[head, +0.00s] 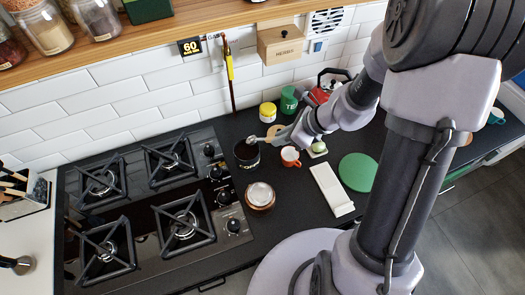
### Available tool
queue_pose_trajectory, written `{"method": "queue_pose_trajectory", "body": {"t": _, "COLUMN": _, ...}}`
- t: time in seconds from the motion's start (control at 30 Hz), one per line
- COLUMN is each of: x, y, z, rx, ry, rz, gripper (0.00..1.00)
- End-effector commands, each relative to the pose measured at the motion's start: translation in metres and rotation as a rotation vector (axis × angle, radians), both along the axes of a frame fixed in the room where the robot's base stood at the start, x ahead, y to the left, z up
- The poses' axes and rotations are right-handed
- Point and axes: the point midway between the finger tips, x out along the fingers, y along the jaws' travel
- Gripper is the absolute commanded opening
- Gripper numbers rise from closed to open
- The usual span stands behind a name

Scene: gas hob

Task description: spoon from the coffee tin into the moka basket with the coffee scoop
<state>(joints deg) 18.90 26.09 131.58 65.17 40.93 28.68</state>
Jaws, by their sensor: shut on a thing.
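A dark open tin with dark contents, which looks like the coffee tin (247,156), stands on the black counter just right of the hob. My gripper (276,136) reaches in from the right, close beside the tin, shut on a small pale tool that looks like the coffee scoop (254,140). The scoop's head is at or over the tin's far rim; I cannot tell whether it holds coffee. A round brown-orange vessel with a pale metallic top (260,195) stands nearer the front; it may hold the moka basket, but this is too small to tell.
A gas hob (150,205) lies left. An orange cup (290,157), white board (331,189) and green disc (357,172) are right. A yellow-lidded jar (268,112), green canister (289,99) and red pot (320,95) stand behind. My arm hides some counter.

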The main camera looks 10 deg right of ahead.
Motion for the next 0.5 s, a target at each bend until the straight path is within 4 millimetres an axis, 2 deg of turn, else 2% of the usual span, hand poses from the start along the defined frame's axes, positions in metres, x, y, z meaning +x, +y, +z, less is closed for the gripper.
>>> {"method": "queue_pose_trajectory", "body": {"t": 0.5, "x": 0.018, "y": 0.024, "z": -0.063, "rx": -0.002, "ry": -0.001, "rz": 0.001, "gripper": 0.0}}
